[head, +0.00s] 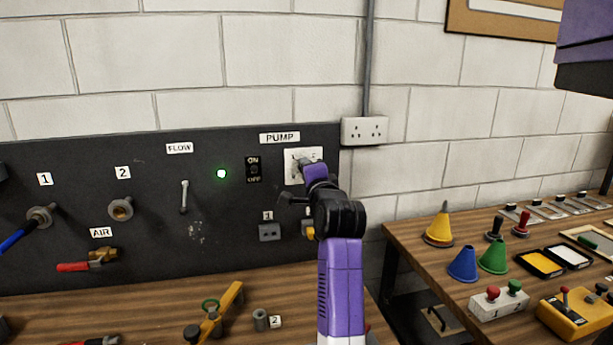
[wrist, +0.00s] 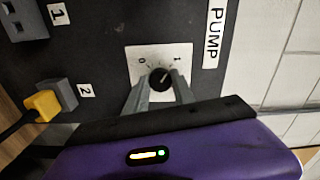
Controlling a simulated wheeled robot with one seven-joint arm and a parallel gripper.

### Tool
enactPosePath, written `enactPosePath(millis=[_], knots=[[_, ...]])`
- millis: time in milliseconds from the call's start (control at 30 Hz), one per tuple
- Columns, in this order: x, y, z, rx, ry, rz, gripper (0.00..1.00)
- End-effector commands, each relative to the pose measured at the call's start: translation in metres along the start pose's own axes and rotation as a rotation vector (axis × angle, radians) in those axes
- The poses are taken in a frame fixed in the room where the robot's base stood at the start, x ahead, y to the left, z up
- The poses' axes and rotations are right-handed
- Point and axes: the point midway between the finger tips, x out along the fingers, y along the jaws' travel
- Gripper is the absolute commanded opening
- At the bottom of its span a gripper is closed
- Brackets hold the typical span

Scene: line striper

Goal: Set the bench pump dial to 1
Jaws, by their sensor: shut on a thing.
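The pump dial (wrist: 160,77) is a small round black knob with a pale pointer line on a white plate (wrist: 146,54), under the PUMP label. In the wrist view the plate carries a 0 mark left of the knob and a 1 mark to its upper right. The pointer line slants up and right, towards the 1 side. My gripper (wrist: 161,82) is shut on the knob, one grey finger on each side. In the head view my gripper (head: 305,164) covers part of the plate (head: 292,171) and hides the knob.
A yellow plug (wrist: 42,104) sits in socket 2 close by. A wall outlet (head: 365,131) is at the right.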

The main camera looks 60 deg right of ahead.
Motion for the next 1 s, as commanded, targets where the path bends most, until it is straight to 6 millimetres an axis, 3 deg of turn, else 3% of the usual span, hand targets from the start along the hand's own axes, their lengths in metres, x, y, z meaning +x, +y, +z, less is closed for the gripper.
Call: enactPosePath(millis=[333, 900, 933, 1000], knots=[[0.0001, 0.0015, -0.0003, 0.149, 0.001, 0.003, 0.00], [0.0001, 0.0012, -0.0007, 0.178, 0.001, 0.003, 0.00], [0.0001, 0.0012, -0.0008, 0.178, 0.001, 0.003, 0.34], [0.0001, 0.0011, -0.0007, 0.178, 0.001, 0.003, 0.48]])
